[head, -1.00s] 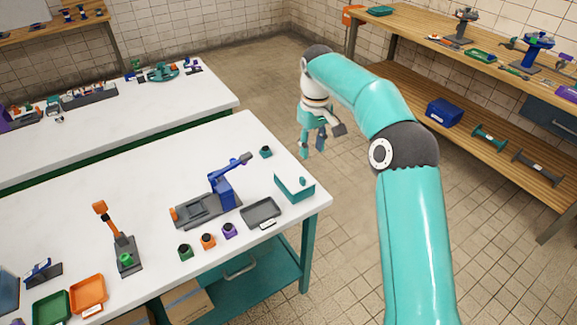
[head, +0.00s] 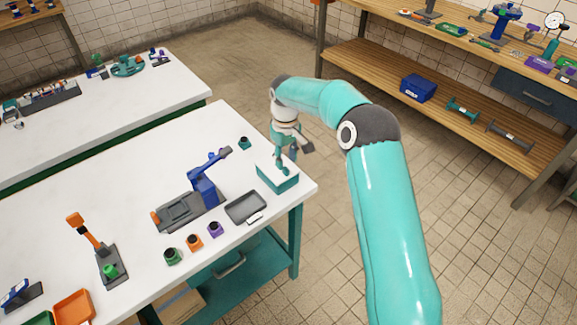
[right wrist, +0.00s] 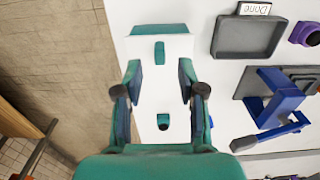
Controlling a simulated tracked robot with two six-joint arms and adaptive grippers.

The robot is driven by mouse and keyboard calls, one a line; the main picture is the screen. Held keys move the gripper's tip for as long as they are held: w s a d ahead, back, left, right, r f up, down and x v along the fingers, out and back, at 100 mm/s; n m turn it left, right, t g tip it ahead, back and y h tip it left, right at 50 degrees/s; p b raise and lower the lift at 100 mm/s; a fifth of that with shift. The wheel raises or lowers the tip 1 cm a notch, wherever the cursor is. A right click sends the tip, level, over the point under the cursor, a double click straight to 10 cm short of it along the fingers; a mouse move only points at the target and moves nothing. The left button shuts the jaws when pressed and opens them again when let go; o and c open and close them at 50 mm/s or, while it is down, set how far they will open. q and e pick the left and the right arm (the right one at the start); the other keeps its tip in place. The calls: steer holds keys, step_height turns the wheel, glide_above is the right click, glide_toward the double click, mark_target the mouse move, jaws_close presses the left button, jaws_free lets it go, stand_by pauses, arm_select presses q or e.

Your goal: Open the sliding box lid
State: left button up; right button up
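The sliding box (head: 280,182) has teal sides and a white lid and sits near the right corner of the white table. In the right wrist view its teal side (right wrist: 160,29) shows at the top, and the white lid blends with the tabletop. A teal handle (right wrist: 159,52) stands on the lid. My right gripper (head: 284,160) points down over the box; its fingers partly cover the lid in the head view. In the right wrist view my right gripper (right wrist: 160,72) is open, with the handle just ahead of the gap between the fingertips. My left gripper is not in view.
A small teal block with a black top (head: 244,143) is behind the box. A grey tray (head: 246,207) and a blue-armed device (head: 203,188) stand left of it. Green, orange and purple blocks (head: 194,242) line the front. Tiled floor is free on the right.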

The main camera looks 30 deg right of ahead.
mark_target(286, 168)
steer(key=shift+f+p, duration=0.3)
steer(key=shift+f, duration=2.15)
jaws_close()
